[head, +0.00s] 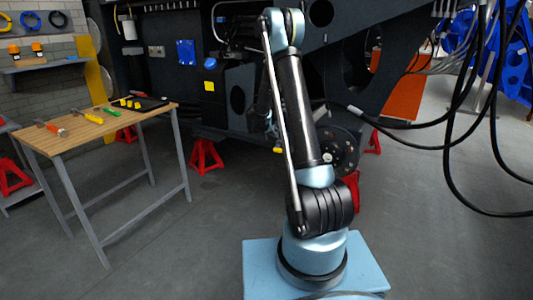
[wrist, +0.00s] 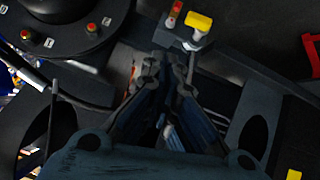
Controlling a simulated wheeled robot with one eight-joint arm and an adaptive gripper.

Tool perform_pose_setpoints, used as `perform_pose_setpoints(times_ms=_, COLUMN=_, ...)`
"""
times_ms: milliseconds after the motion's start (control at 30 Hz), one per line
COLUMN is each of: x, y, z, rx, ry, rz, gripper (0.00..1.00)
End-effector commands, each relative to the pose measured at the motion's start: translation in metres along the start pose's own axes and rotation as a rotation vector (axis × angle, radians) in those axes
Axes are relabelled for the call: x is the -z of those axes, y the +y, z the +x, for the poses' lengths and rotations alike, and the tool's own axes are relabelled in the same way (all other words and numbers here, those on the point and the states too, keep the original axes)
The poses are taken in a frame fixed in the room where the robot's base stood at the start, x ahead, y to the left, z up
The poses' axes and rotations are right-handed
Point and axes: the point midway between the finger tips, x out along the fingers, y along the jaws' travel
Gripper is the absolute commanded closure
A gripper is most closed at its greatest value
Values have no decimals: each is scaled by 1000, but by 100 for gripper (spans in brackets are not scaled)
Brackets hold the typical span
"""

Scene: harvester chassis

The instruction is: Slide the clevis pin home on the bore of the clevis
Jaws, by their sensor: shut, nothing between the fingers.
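My gripper (wrist: 168,62) points away from the camera in the wrist view, its two dark fingers shut and empty. Just beyond the fingertips, a yellow-headed piece (wrist: 200,21) with a short pale shank stands at a small grey bracket (wrist: 178,40). This may be the clevis pin at the clevis, but I cannot tell for sure, nor how deep it sits. The bore is not visible. In the head view my arm reaches up toward the dark chassis (head: 345,60), and the gripper, pin and clevis cannot be made out.
A red-tipped fitting (wrist: 175,10) is close beside the yellow piece. A round dark housing (wrist: 70,20) and a cable lie at upper left of the wrist view. Black hoses (head: 450,150) hang at right. A wooden workbench (head: 65,140) with tools stands at left, above open floor.

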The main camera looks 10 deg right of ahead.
Motion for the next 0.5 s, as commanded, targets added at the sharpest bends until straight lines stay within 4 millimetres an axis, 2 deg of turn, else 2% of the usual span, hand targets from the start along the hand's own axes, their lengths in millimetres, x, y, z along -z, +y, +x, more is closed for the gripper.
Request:
perform_pose_setpoints(times_ms=33, x=-4, y=-11, z=12, rx=0, ry=16, rz=6, gripper=100)
perform_pose_setpoints(times_ms=300, x=-32, y=-59, z=70, rx=1, ry=105, rz=55, gripper=100)
perform_pose_setpoints(times_ms=500, x=-57, y=-85, z=102, rx=8, ry=160, rz=84, gripper=100)
